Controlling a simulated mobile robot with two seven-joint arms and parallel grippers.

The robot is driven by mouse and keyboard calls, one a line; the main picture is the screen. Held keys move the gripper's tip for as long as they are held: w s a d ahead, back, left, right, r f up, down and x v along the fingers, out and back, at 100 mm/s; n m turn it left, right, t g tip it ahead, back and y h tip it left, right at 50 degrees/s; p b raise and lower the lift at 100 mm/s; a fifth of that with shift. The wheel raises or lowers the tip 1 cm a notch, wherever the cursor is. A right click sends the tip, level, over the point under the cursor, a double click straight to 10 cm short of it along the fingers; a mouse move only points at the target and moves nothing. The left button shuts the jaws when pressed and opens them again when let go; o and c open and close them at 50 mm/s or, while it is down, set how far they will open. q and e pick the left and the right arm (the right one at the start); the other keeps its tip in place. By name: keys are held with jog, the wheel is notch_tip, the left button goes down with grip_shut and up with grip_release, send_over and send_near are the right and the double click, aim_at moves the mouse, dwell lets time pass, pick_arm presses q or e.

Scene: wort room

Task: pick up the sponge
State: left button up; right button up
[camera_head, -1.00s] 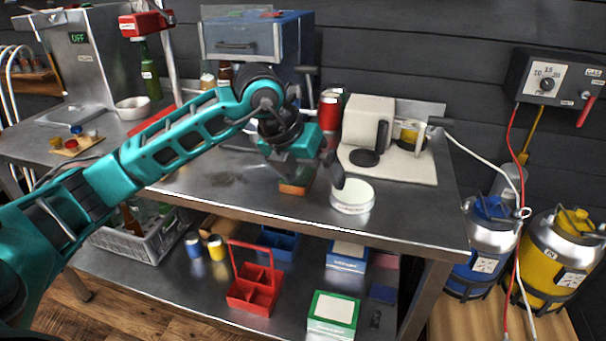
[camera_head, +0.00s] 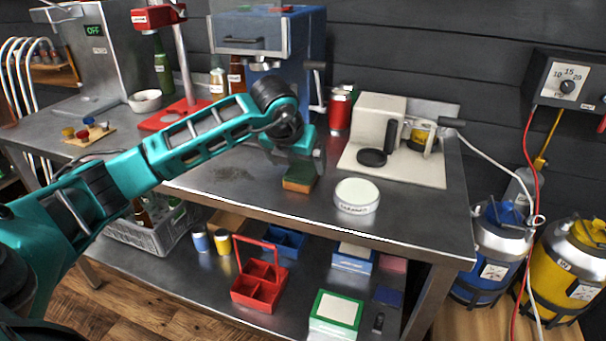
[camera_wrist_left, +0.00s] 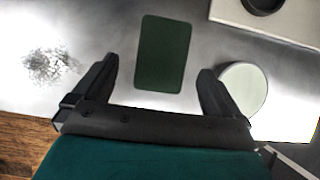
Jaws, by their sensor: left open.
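The sponge (camera_head: 299,177) lies on the steel table top, with a dark green upper face and an orange-brown side. In the left wrist view the sponge (camera_wrist_left: 164,54) shows its green face, ahead of and between the two fingers. My left gripper (camera_wrist_left: 158,82) is open and empty there, one finger on each side. In the head view the left gripper (camera_head: 301,157) is just above and behind the sponge, its fingers mostly hidden by the wrist. My right gripper does not show.
A round white-topped tin (camera_head: 356,196) stands right of the sponge. A beige machine on a pale board (camera_head: 413,171) is behind it. A blue machine (camera_head: 268,42) and red cans (camera_head: 338,110) stand farther back. A dark smudge (camera_wrist_left: 53,66) marks bare table at left.

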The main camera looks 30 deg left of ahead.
aim_at(303, 170)
pick_arm(q)
jog(key=x, duration=0.4)
jog(key=shift+w+d, duration=0.1)
jog(key=shift+w, duration=0.05)
jog(key=shift+c, duration=0.4)
jog(key=c, duration=1)
jog(key=shift+r, duration=0.1)
notch_tip(303, 170, up, 20)
jog(key=shift+f+p, duration=0.1)
jog(key=shift+p, duration=0.45)
